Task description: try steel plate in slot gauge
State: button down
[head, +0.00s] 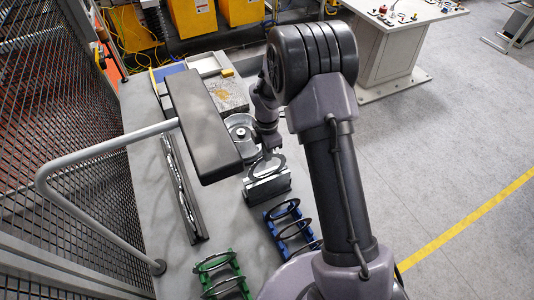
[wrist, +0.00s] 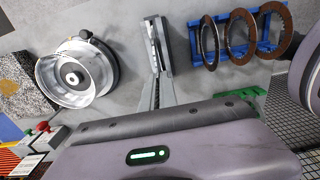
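The slot gauge (head: 268,188) is a grey metal block on the bench below my gripper in the head view. It also shows at top centre in the wrist view (wrist: 167,62), seen from above. A thin grey ring, the steel plate (head: 279,160), stands upright at the top of the gauge. I cannot tell how deep it sits in the slot. My gripper (head: 267,152) is at the plate's upper edge. Its fingers appear narrow and edge-on in the wrist view (wrist: 160,92), and whether they grip the plate is not clear.
A blue rack (wrist: 268,48) with brown rings stands beside the gauge. A green rack (head: 222,270) with rings is nearer. A round metal housing (wrist: 88,88) and a long dark rail (head: 183,190) are near.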

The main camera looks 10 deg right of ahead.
jog(key=c, duration=2)
grip_release()
jog(key=shift+w+f, duration=0.15)
jog(key=shift+w, duration=0.05)
jog(key=shift+c, duration=0.2)
jog(key=o, duration=0.5)
jog(key=shift+c, duration=0.2)
jog(key=shift+s, duration=0.1)
notch_tip(320, 180, up, 8)
jog(key=p, duration=0.5)
